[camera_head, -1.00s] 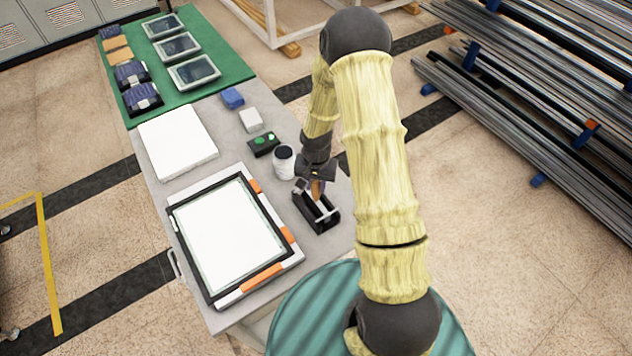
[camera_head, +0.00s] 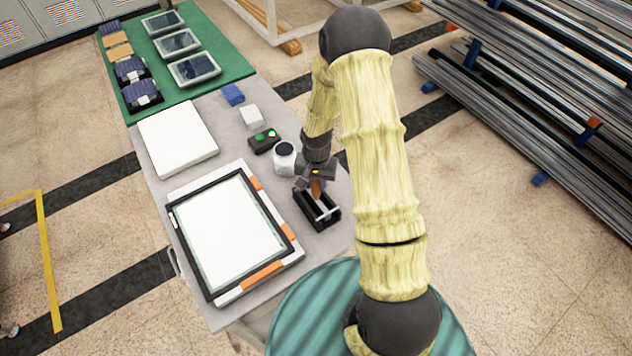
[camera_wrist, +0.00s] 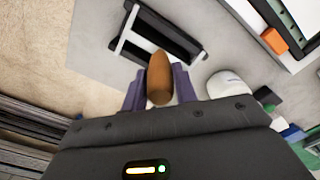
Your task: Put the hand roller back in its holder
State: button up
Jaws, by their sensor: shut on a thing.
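My gripper (camera_head: 316,187) is shut on the brown handle of the hand roller (camera_head: 316,189), just above the back part of the black holder (camera_head: 323,216). In the wrist view the rounded wooden handle of the hand roller (camera_wrist: 159,80) stands between the purple fingers of my gripper (camera_wrist: 160,88). The holder (camera_wrist: 177,34) lies beyond it, a black open frame with a pale crossbar. The roller's lower end is hidden by the handle and fingers, so I cannot tell whether it touches the holder.
A white jar with a dark lid (camera_head: 284,158) stands close left of my gripper. A framed white panel (camera_head: 230,235) lies left of the holder. The table's right edge is near the holder.

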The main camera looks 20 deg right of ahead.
jog(key=shift+f, duration=0.15)
jog(key=o, duration=1)
jog(key=shift+c, duration=0.2)
notch_tip(320, 180, up, 18)
jog(key=b, duration=0.3)
jog(key=shift+f, duration=0.25)
jog(key=shift+s, duration=0.1)
